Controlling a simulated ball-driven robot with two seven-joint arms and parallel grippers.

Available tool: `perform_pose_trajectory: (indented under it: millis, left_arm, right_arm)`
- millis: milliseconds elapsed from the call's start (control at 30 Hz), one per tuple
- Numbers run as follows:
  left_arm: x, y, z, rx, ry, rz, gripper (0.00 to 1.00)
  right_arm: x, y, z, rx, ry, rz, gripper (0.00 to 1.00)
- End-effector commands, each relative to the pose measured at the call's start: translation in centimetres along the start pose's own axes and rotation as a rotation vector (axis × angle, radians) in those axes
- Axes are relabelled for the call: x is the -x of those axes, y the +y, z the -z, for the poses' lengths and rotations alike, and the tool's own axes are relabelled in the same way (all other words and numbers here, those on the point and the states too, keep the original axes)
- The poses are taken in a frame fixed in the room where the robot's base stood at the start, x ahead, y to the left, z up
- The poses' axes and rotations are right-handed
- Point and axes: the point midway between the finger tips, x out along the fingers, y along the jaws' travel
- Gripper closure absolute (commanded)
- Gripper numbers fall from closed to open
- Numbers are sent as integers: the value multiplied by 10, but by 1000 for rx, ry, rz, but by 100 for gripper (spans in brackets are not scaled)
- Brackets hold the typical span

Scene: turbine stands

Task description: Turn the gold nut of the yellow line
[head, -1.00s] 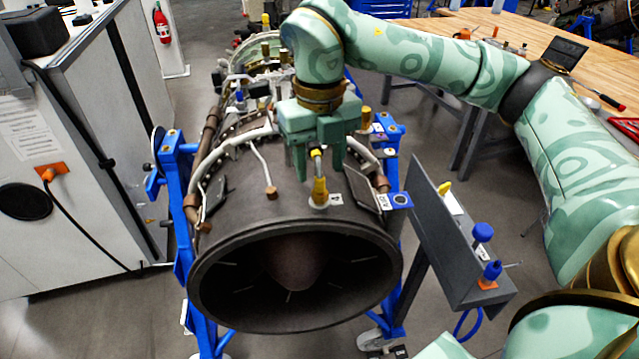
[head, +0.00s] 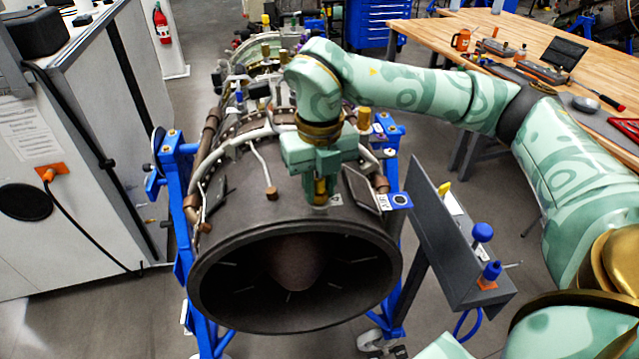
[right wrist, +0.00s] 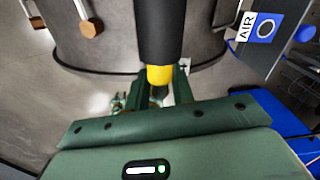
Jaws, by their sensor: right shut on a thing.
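The gold nut (head: 320,189) of the yellow line stands upright on top of the dark turbine casing (head: 245,205), near its front rim. My right gripper (head: 321,192) comes down from above, with its fingers around the nut and shut on it. The gripper's body hides the upper part of the line in the head view. In the right wrist view, a black line with a yellow band (right wrist: 160,75) runs down between the fingers (right wrist: 155,95); the nut itself is hard to make out there. My left gripper is not in view.
The turbine rests on a blue stand (head: 174,200). A blue-and-white AIR tag (head: 400,200) is right of the nut. A grey panel (head: 440,235) with a blue knob (head: 482,232) stands at the right. A white cabinet (head: 75,190) stands at the left.

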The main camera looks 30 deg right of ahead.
Motion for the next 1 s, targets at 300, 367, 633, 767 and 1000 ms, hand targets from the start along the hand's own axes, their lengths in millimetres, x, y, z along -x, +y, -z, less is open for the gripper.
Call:
perform_pose_trajectory:
  millis: [300,367,633,767,1000]
  left_arm:
    - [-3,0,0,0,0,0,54]
    - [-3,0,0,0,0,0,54]
    - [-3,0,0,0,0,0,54]
    - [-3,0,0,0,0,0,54]
    - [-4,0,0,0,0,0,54]
  right_arm:
    - [0,0,-1,-93,-1,0,99]
    - [0,0,-1,-92,-1,0,99]
    - [0,0,-1,-91,-1,0,54]
    - [2,0,-1,-91,-2,0,54]
    - [42,0,-2,-92,-8,-2,54]
